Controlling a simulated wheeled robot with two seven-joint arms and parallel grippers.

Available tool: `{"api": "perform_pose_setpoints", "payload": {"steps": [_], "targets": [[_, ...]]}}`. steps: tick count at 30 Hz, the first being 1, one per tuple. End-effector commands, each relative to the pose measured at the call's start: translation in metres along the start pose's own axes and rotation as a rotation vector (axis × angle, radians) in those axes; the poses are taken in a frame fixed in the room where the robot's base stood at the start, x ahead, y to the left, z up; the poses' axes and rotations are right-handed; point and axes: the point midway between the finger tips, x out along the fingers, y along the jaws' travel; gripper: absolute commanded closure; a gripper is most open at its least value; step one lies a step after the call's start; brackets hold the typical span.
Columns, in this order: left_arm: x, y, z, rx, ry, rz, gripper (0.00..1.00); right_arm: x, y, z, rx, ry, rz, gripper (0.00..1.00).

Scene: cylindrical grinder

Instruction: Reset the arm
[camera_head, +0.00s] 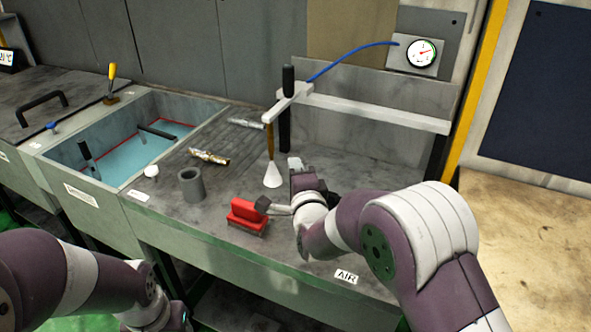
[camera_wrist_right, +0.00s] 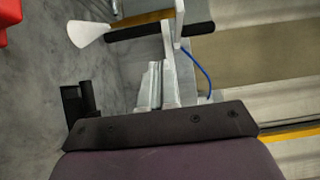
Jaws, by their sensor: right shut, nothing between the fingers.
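My right arm reaches in from the lower right of the head view, over the front of the grey bench. My right gripper (camera_head: 297,168) is small and dark there, just right of a white cone nozzle (camera_head: 272,176). In the right wrist view the dark fingers (camera_wrist_right: 78,102) show at the left, shut and empty, over the grey surface. The white cone (camera_wrist_right: 88,33) shows beyond them, apart from them. My left arm is at the lower left of the head view, and its gripper is out of sight.
A red block-shaped tool (camera_head: 247,216) lies at the bench front, close to my right wrist. A light-coloured bar (camera_head: 375,112), blue hose (camera_head: 345,62) and gauge (camera_head: 421,54) stand behind. A coolant basin (camera_head: 150,146) is at left.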

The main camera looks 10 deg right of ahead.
Motion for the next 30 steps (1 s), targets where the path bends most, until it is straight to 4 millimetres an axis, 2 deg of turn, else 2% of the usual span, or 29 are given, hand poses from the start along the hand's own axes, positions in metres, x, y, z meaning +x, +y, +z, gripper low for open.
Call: {"api": "perform_pose_setpoints", "payload": {"steps": [5,6,8,9,11,12,13,15,18,21,24,30], "targets": [[0.001,0.0,0.0,0.0,0.0,0.0,0.43,-0.004,0.002,0.0,-0.043,-0.001,0.009,1.0],[0.001,0.0,0.0,0.0,0.0,0.0,0.43,-0.004,0.011,0.002,-0.111,-0.011,0.05,1.0],[0.001,0.0,0.0,0.0,0.0,0.0,0.43,-0.013,0.045,0.006,-0.283,-0.065,0.192,1.0],[0.0,0.0,0.0,0.0,0.0,0.0,0.43,-0.028,0.072,0.01,-0.436,-0.138,0.324,1.0],[-0.002,0.0,0.0,0.0,0.0,0.0,0.43,-0.068,0.109,0.008,-0.709,-0.314,0.549,1.0],[-0.004,0.0,-0.001,0.0,0.0,0.0,0.43,-0.101,0.125,-0.001,-0.875,-0.454,0.685,1.0],[-0.006,0.0,-0.001,0.0,0.0,0.0,0.43,-0.128,0.133,-0.008,-0.977,-0.563,0.773,1.0],[-0.01,0.0,-0.001,0.0,0.0,0.0,0.43,-0.188,0.142,-0.028,-1.145,-0.807,0.933,1.0],[-0.015,0.0,-0.002,0.0,0.0,0.0,0.43,-0.259,0.136,-0.052,-1.246,-1.071,1.073,1.0],[-0.02,0.0,-0.002,0.0,0.0,0.0,0.43,-0.301,0.121,-0.071,-1.239,-1.159,1.153,1.0],[-0.022,0.0,-0.003,0.0,0.0,0.0,0.43,-0.298,0.108,-0.082,-1.226,-1.096,1.149,1.0],[-0.021,0.0,-0.003,0.0,0.0,0.0,0.43,-0.297,0.109,-0.085,-1.216,-1.084,1.154,1.0]]}}
